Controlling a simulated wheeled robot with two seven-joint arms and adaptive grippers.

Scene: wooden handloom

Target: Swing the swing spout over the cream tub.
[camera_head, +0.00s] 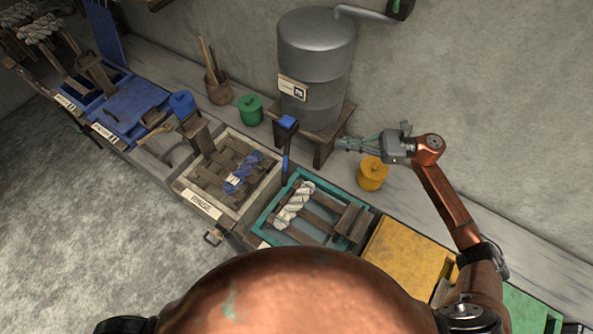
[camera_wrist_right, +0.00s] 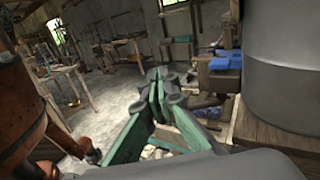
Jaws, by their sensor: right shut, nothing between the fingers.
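What looks like the swing spout (camera_head: 286,150) is a dark, slim piece with a blue top, in front of the grey tank (camera_head: 318,62). Its lower end shows at the border between the cream tub and the teal tub (camera_head: 262,212). The cream tub (camera_head: 263,187), with a label on its front, holds wooden slats and a blue-and-white skein. My right gripper (camera_head: 341,143) is shut and empty, right of the spout and apart from it, by the tank's stand. Its green fingers also show in the wrist view (camera_wrist_right: 160,78). My left gripper is out of view.
The tank stands on a wooden stand (camera_head: 327,132). A yellow pot (camera_head: 372,175) sits below my right gripper, a green pot (camera_head: 251,109) left of the tank. A white skein (camera_head: 295,204) lies in the teal tub. A yellow tub (camera_head: 405,255) lies further right.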

